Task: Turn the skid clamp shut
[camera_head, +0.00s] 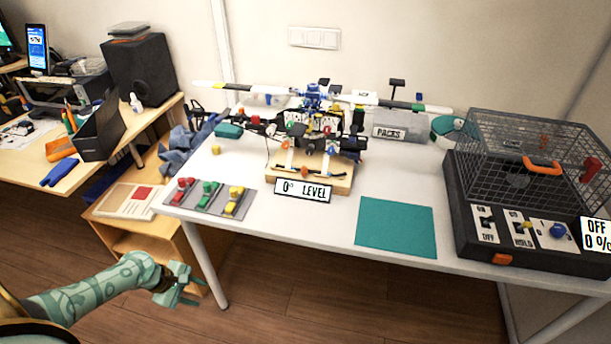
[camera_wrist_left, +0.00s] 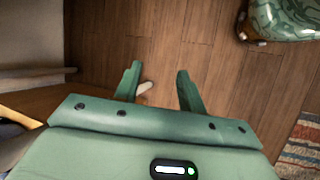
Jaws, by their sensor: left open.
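The model helicopter (camera_head: 314,97) stands on a wooden block (camera_head: 342,184) at the middle of the white table in the head view. Its skids rest on top of the block. Small coloured parts crowd around the skids, and I cannot make out the skid clamp or its position. My left gripper (camera_head: 183,287) is low in front of the table, left of its front leg and well away from the helicopter. In the left wrist view its two fingers (camera_wrist_left: 157,80) are apart with nothing between them, over the wooden floor. My right gripper is not in view.
A sign reading "0° LEVEL" (camera_head: 303,190) fronts the block. A grey tray (camera_head: 222,207) with red, green and yellow pieces lies left. A teal mat (camera_head: 396,227) lies right, beside a mesh cage (camera_head: 535,145) on a black control box (camera_head: 545,257). The table's front edge lies between gripper and helicopter.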

